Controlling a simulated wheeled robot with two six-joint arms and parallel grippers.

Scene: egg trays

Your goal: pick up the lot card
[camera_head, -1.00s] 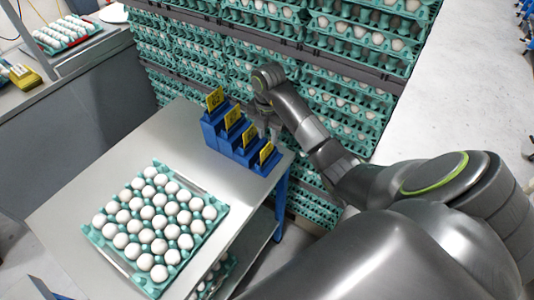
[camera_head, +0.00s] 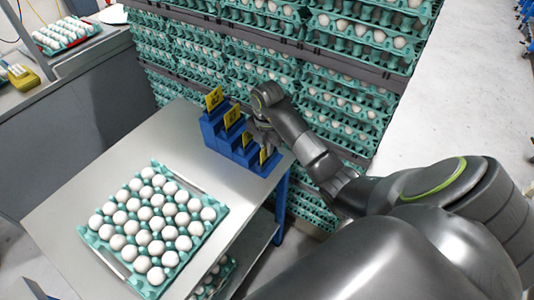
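Several yellow lot cards stand in a blue stepped holder (camera_head: 212,130) at the back right of the metal table. The tallest step bears a yellow card (camera_head: 214,98), and another yellow card (camera_head: 232,115) stands beside it. My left gripper is not in view.
A green tray (camera_head: 88,236) full of white eggs lies on the front of the metal table (camera_head: 120,150). Stacked egg trays (camera_head: 330,80) form a wall behind. A side bench at the left bears another egg tray (camera_head: 62,45) and a yellow device (camera_head: 22,78).

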